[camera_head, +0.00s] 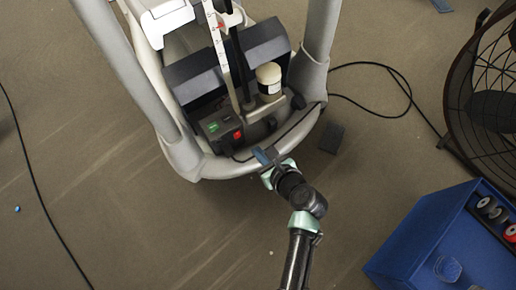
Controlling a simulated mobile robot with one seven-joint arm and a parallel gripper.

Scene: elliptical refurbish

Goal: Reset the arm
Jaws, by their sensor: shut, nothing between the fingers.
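My arm reaches up from the bottom of the head view. My gripper (262,156) is at its end, over the lower rim of the grey elliptical machine (207,168). The fingers are small here and look closed, with nothing seen between them. I cannot tell whether the gripper touches the rim or is above it. On the machine are a small box with a green and a red button (222,130) and a jar with a white lid (269,74).
A blue bin (415,240) with several items inside stands at the lower right. A round black fan (490,95) is at the right edge. A small dark block (332,138) lies beside the machine. Black cables (38,190) cross the floor. The lower left floor is mostly clear.

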